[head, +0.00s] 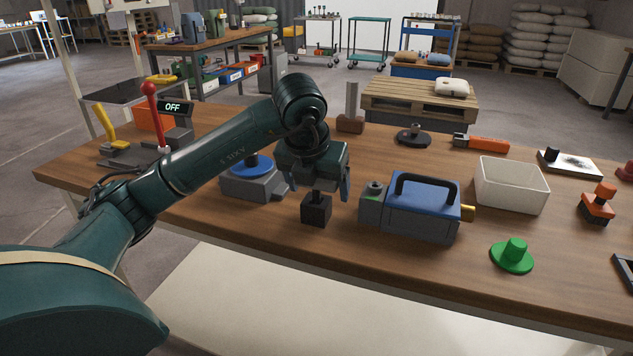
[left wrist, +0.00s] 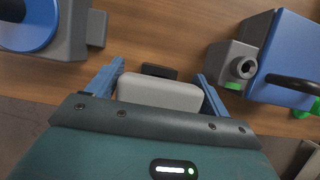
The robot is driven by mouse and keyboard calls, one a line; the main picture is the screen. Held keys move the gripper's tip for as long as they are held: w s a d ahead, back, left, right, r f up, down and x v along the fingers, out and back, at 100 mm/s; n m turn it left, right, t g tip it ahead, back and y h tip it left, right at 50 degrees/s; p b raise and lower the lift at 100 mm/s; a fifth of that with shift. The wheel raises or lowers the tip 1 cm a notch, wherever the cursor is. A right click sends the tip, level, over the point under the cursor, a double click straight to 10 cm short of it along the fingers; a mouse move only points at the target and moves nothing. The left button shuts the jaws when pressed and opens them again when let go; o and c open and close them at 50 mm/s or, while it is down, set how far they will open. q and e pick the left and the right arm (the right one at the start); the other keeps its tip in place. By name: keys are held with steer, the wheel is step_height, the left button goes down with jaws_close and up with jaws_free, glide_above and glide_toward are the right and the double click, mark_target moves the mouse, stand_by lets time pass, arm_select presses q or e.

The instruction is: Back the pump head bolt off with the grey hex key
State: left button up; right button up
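The pump (head: 422,207) is a blue and grey unit with a black carry handle, standing on the wooden bench right of my left gripper. Its grey pump head (head: 372,207) is at the left end, and the bolt (head: 375,184) sits on top. In the left wrist view the bolt shows as a round socket (left wrist: 243,67). My left gripper (head: 320,190) points down over a small dark block (head: 316,209), with its blue fingers apart and nothing seen held. The block partly shows beyond the palm in the left wrist view (left wrist: 159,71). I cannot clearly make out the grey hex key. My right gripper is out of view.
A grey unit with a blue disc (head: 252,179) stands left of the gripper. A white bin (head: 511,185) and a green knob (head: 513,254) lie right of the pump. A red lever (head: 150,105) stands by the OFF display (head: 172,107). The bench front between block and knob is clear.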

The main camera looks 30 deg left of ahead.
arm_select(q)
steer(key=c, duration=0.7)
step_height(320, 180, up, 9)
steer(key=shift+r+p, duration=0.15)
steer(key=shift+p, duration=0.55)
steer(key=shift+r, duration=0.4)
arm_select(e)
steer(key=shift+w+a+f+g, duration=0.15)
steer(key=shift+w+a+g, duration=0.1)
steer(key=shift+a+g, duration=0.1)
